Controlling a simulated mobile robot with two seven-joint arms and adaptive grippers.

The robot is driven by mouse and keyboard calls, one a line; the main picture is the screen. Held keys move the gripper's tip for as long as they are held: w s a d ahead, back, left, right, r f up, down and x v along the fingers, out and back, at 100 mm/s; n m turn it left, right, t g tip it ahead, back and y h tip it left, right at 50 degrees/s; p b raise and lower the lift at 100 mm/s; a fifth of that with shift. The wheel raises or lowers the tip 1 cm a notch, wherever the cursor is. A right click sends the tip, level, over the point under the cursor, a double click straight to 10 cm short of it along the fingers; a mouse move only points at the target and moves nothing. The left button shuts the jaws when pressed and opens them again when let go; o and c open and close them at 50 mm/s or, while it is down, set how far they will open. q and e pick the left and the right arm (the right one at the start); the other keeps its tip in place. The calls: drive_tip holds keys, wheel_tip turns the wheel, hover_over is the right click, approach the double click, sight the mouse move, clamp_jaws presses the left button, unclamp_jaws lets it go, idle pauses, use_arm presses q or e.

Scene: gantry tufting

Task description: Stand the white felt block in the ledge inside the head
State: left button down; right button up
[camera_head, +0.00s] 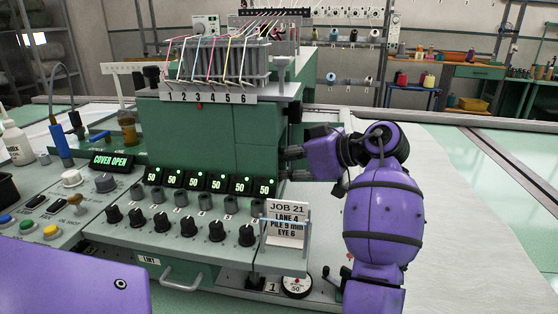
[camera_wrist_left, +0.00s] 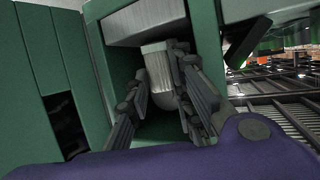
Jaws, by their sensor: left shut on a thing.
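The white felt block (camera_wrist_left: 156,62) shows in the left wrist view as a small pale upright piece inside the green recess of the head. My left gripper (camera_wrist_left: 160,85) reaches into that recess and is shut on the block, a dark finger on each side. The fingers hide part of the block and the ledge cannot be made out. In the head view the green head (camera_head: 190,135) stands in the middle. My right gripper (camera_head: 291,164) is by its right side, fingers apart and pointing left. My left gripper does not show there.
A grey part (camera_wrist_left: 145,20) hangs over the recess. Below the head is a row of black knobs (camera_head: 189,227), with a job card (camera_head: 286,222) at their right end. A panel at left reads COVER OPEN (camera_head: 110,161). The pale cloth (camera_head: 465,220) at right is clear.

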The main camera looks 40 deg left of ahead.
use_arm(q)
drive_tip(key=shift+f, duration=0.4)
drive_tip(key=c, duration=1.5)
unclamp_jaws()
drive_tip(key=shift+w+f, duration=0.1)
drive_tip(key=shift+o, duration=0.2)
drive_tip(key=v, duration=1.2)
drive_tip(key=shift+a, duration=0.1)
